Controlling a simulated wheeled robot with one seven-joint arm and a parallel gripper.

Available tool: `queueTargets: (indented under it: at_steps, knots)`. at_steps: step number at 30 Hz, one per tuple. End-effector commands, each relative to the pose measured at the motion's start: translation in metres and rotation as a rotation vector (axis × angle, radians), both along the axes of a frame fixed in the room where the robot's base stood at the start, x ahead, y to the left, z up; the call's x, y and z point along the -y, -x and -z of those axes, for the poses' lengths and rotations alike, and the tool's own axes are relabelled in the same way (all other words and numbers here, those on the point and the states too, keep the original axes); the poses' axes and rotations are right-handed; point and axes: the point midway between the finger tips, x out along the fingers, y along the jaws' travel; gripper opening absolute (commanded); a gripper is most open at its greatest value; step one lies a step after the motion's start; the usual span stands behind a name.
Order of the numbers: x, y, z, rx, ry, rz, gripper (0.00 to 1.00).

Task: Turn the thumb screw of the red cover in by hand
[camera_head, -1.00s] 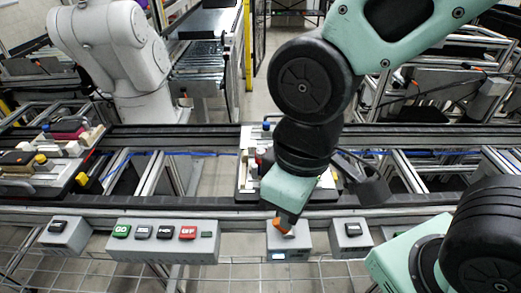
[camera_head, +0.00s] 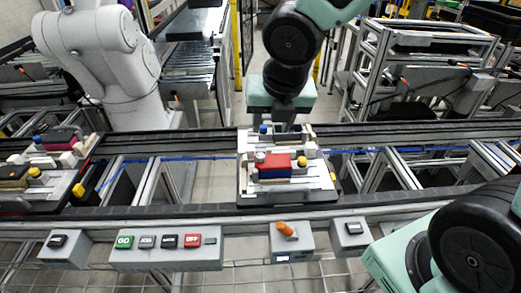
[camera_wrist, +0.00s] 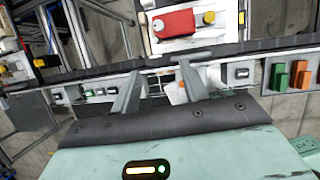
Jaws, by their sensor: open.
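The red cover (camera_head: 275,167) sits on a pallet (camera_head: 247,192) on the rail in the head view; it also shows at the top of the wrist view (camera_wrist: 178,24). A round grey knob (camera_head: 261,157), seemingly its thumb screw, stands at the cover's left end; it is pale in the wrist view (camera_wrist: 158,24). How far in it sits cannot be told. My gripper (camera_wrist: 160,72) is open and empty, its two fingers spread and apart from the cover. In the head view my wrist hangs above the pallet's far side, and the fingertips are not clear.
A yellow knob (camera_head: 302,161) stands at the cover's right. Another pallet (camera_head: 68,190) with parts is on the rail at left. Along the front are a button box (camera_head: 166,257), a box with an orange lever (camera_head: 286,229), and single-button boxes. A white robot arm (camera_head: 100,55) stands behind.

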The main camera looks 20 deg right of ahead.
Motion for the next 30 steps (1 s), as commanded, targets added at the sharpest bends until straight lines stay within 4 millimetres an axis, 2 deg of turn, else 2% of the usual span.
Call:
queueTargets:
  at_steps: [4, 8, 11, 30]
  knots:
    - [0.007, -0.014, -0.004, 0.023, 0.068, -0.164, 0.45]
    - [0.008, -0.018, -0.001, 0.028, 0.089, -0.214, 0.45]
    - [0.008, -0.021, 0.010, 0.027, 0.090, -0.218, 0.45]
    - [0.011, -0.069, 0.129, 0.026, 0.089, -0.216, 0.45]
